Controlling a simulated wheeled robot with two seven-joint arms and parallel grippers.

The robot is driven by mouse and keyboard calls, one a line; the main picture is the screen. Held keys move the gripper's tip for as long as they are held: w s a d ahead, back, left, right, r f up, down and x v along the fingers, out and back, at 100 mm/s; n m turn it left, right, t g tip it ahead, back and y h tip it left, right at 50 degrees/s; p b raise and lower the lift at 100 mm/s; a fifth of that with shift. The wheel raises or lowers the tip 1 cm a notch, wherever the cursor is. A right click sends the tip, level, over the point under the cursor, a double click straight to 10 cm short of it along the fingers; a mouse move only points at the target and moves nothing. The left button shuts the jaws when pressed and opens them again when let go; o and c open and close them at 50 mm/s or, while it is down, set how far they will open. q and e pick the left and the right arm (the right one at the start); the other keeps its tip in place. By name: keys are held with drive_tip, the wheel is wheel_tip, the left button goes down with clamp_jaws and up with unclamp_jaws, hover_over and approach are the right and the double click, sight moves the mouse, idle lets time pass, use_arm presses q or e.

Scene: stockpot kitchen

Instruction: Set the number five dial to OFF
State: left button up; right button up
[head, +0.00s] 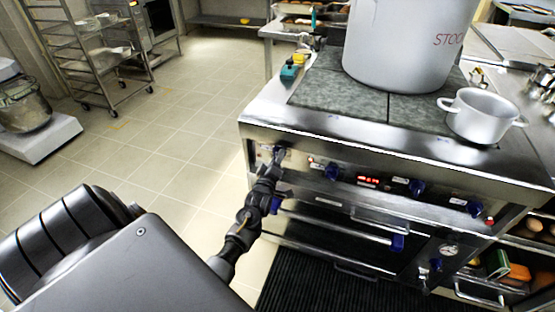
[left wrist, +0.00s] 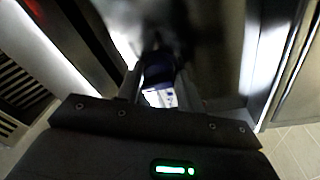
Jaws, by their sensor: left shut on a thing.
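The stove's front panel (head: 380,185) carries several blue dials, such as one left of the red display (head: 332,173), one right of it (head: 416,187) and one at the far right (head: 475,208). Their numbers are too small to read in the head view. My left gripper (head: 274,158) reaches the left end of this panel and hides what it holds there. In the left wrist view, my left gripper (left wrist: 160,88) is shut on a dark blue dial (left wrist: 158,74). A white label with blue marks (left wrist: 160,98) shows beside it. The dial's setting cannot be read. My right gripper is not in view.
A large stockpot (head: 408,45) and a small two-handled pot (head: 482,116) stand on the stove top. Oven handles (head: 335,222) stick out below the panel. A black mat (head: 310,290) lies in front. The tiled floor to the left (head: 185,110) is clear.

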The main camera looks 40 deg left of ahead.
use_arm(q)
drive_tip(key=shift+r, duration=0.15)
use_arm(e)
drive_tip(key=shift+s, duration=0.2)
use_arm(q)
drive_tip(key=o, duration=0.8)
drive_tip(key=shift+o, duration=1)
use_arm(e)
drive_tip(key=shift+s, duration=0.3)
use_arm(q)
drive_tip(key=v, duration=1)
drive_tip(key=shift+s, duration=0.4)
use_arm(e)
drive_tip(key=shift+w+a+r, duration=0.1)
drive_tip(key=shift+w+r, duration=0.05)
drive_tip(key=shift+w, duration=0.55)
use_arm(q)
drive_tip(key=shift+d, duration=0.1)
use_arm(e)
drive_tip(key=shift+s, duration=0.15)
